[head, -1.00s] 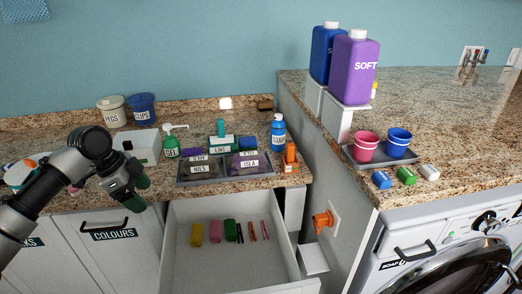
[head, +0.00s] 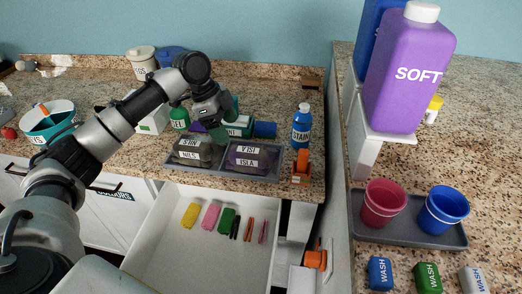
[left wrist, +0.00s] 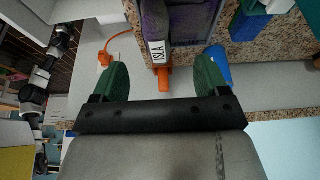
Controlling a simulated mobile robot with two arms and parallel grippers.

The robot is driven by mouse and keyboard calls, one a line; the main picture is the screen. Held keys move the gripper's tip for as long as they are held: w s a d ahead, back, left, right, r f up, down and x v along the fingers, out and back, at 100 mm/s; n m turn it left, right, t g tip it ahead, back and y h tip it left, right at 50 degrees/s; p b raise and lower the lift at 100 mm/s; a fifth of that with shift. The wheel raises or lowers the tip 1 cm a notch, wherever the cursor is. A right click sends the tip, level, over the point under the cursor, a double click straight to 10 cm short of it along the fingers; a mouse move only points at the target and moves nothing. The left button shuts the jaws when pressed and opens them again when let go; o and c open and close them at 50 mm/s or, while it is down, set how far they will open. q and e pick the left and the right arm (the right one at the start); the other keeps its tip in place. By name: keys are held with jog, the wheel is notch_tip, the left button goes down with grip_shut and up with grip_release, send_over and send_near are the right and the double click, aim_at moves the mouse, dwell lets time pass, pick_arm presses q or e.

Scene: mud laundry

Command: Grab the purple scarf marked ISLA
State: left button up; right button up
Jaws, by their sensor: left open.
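The purple scarf marked ISLA (head: 246,152) lies in the right compartment of a grey tray (head: 225,174) on the counter. In the left wrist view the purple scarf (left wrist: 154,18) is at the top middle, its white ISLA tag facing the camera. A dark scarf tagged NILS (head: 197,151) fills the left compartment. My left gripper (head: 222,122) is open and empty, above the back of the tray in the head view. In the left wrist view its green fingers (left wrist: 162,75) stand apart, with the ISLA tag beyond the gap. My right gripper is not seen.
An open drawer (head: 195,255) with several small items is below the tray. A blue STAIN bottle (head: 301,128) and an orange item (head: 301,167) stand right of the tray.

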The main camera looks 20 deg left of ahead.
aim_at(240, 148)
pick_arm(q)
jog(key=x, duration=0.3)
jog(key=shift+s+d+f, duration=0.15)
jog(key=shift+d+f, duration=0.05)
jog(key=shift+f, duration=0.1)
jog(key=shift+d+f+p, duration=0.3)
jog(key=shift+f+p, duration=0.15)
jog(key=shift+f, duration=0.05)
jog(key=p+x, duration=0.1)
jog(key=x, duration=0.2)
jog(key=shift+d+f, duration=0.45)
jog(key=shift+f, duration=0.25)
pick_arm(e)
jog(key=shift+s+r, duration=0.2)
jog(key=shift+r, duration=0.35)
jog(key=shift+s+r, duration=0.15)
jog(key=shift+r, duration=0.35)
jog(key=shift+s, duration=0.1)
pick_arm(q)
jog(key=c, duration=1)
jog(key=shift+c, duration=0.3)
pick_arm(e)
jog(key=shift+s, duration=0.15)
